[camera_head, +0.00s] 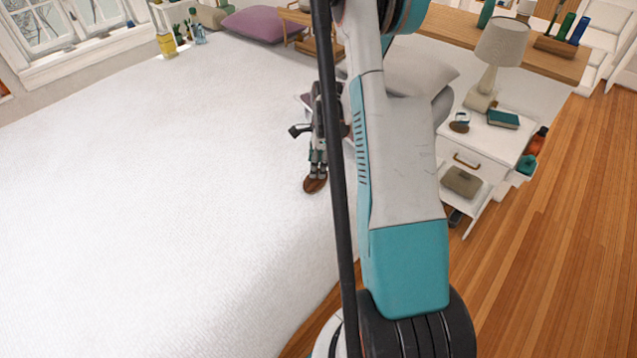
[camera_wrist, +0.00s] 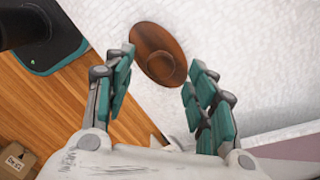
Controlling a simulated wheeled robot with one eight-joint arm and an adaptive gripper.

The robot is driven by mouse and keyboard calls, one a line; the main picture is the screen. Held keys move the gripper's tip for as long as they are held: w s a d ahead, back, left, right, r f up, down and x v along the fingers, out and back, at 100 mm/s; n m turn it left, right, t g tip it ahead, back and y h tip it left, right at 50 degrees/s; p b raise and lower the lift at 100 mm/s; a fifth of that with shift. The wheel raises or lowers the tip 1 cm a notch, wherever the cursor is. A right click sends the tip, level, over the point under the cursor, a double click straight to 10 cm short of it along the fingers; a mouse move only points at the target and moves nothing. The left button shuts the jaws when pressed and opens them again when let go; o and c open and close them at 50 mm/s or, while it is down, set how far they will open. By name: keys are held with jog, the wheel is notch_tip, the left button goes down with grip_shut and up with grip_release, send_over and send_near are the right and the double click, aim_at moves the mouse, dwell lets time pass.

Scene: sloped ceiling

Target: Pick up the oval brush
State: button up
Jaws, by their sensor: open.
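The oval brush (camera_head: 315,185) is brown and lies on the white bed, just below my gripper's fingertips in the head view. In the wrist view the brush (camera_wrist: 158,53) lies just beyond the fingertips, between the lines of the two fingers, with a round raised part on top. My gripper (camera_head: 317,168) points down at the bed. In the wrist view my gripper (camera_wrist: 158,75) has its teal-padded fingers spread apart with nothing between them. The brush's far end shows fully; I cannot tell the exact height of the fingers above the bed.
The white bed (camera_head: 150,190) is broad and mostly clear to the left. A white nightstand (camera_head: 485,150) with a lamp (camera_head: 497,55) and a teal book (camera_head: 503,119) stands to the right. A purple pillow (camera_head: 262,22) lies at the back. Wood floor (camera_head: 540,230) is at the right.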

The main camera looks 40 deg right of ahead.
jog(key=f, duration=0.1)
jog(key=f+b, duration=0.1)
jog(key=f, duration=0.1)
jog(key=shift+w+a+f, duration=0.2)
jog(key=shift+a+f, duration=0.05)
jog(key=shift+f, duration=0.1)
jog(key=shift+r, duration=0.1)
grip_shut()
notch_tip(320, 180, up, 20)
jog(key=p, duration=0.6)
jog(key=shift+p, duration=0.3)
